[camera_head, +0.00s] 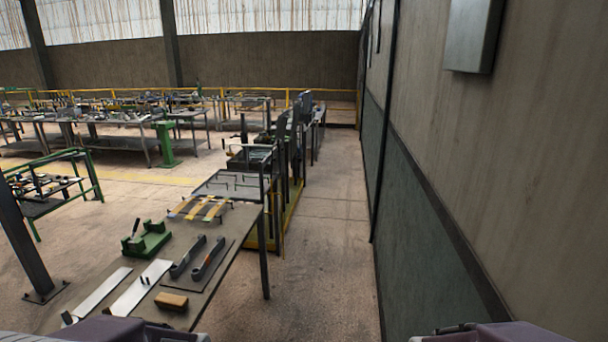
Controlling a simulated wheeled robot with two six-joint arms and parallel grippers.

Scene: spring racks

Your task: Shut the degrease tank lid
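A row of dark tanks or racks runs away from me past the workbench. An open-topped dark tank (250,157) stands there, and upright dark panels (283,125) rise behind it. I cannot tell for sure which one is the degrease tank or its lid. A flat grey surface with small handles (228,184) lies between the bench and this tank. Parts of my arms show at the bottom left and bottom right edges. Neither gripper's fingers are in view, so I see no gripper near the tanks.
A workbench (222,262) ahead holds a green fixture (147,240), metal strips, dark bars and a wooden block (171,301). A bare floor aisle (335,225) runs between the row and the right wall (440,210). More tables stand at the far left.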

